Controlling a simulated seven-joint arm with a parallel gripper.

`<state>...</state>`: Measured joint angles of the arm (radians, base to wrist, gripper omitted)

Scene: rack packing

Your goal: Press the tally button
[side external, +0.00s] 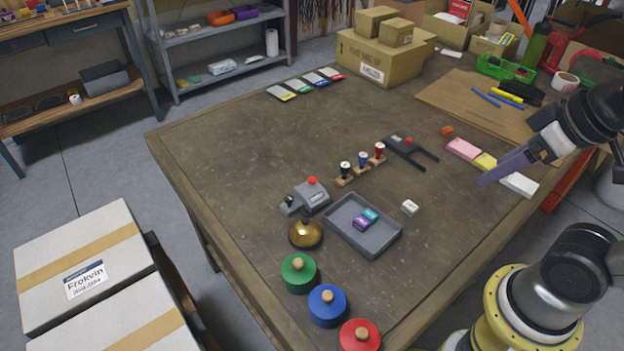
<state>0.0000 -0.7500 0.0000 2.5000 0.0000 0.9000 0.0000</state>
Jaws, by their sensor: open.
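A grey box-shaped device (311,197) with a red button (312,181) on top and a dark knob at its left side stands left of the table's middle. No readable label tells me which button is the tally button. My gripper (486,181) is at the right, above the table near the pink, yellow and white blocks, well away from both devices. It is open, and nothing shows between its fingers.
A brass dome (305,235) and a grey tray (361,246) holding purple and teal blocks stand near the grey device. Green (298,274), blue (327,305) and red (359,336) knobbed lids line the front. The table's left middle is clear.

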